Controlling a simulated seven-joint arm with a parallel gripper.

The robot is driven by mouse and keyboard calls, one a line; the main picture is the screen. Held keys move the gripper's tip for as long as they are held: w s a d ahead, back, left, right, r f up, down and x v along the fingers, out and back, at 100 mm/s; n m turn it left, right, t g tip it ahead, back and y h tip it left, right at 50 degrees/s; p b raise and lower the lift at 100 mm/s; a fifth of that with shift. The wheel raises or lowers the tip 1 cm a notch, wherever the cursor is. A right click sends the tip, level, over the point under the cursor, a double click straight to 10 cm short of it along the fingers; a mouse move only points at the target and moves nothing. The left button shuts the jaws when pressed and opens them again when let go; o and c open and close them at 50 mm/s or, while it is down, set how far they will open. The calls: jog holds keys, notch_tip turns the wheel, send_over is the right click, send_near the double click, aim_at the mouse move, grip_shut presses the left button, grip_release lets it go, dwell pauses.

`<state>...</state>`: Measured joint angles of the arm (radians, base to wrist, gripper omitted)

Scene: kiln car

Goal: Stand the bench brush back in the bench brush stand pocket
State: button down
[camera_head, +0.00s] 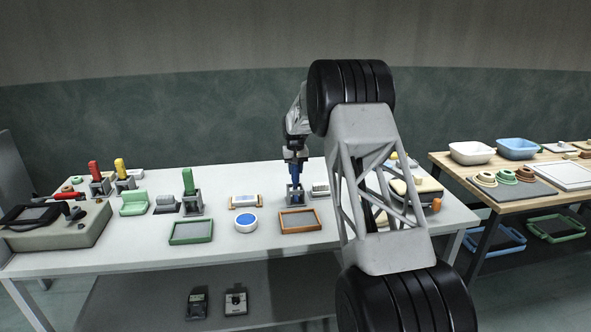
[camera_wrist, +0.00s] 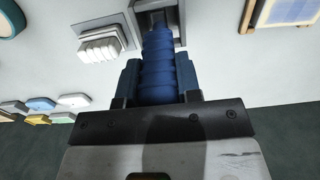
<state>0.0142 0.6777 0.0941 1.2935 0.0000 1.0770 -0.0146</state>
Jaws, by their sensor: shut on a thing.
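The bench brush shows as a blue ribbed handle (camera_wrist: 158,62) in the wrist view and as a narrow blue upright shape (camera_head: 295,172) in the head view. My gripper (camera_wrist: 158,82) is shut on this handle, one finger on each side; it also shows in the head view (camera_head: 295,160). The grey bench brush stand (camera_head: 295,197) is directly below, and its pocket walls show at the top of the wrist view (camera_wrist: 178,18). The brush is roughly upright, its lower end at or inside the pocket. The bristles are hidden, and I cannot tell how deep it sits.
A white-and-grey block (camera_head: 320,190) stands close right of the stand. A brown-framed tray (camera_head: 300,221) lies in front, a blue round tub (camera_head: 246,222) at front left. A green-handled tool in a stand (camera_head: 191,195) is farther left. My arm hides part of the right table.

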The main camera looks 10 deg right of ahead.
jog(key=shift+f, duration=0.35)
dwell(0.7)
jog(key=c, duration=0.7)
grip_release()
jog(key=shift+c, duration=0.2)
jog(key=shift+r, duration=1.1)
jog(key=shift+r, duration=1.75)
jog(key=shift+r, duration=1.25)
notch_tip(320, 180, up, 8)
jog(key=shift+f, duration=0.2)
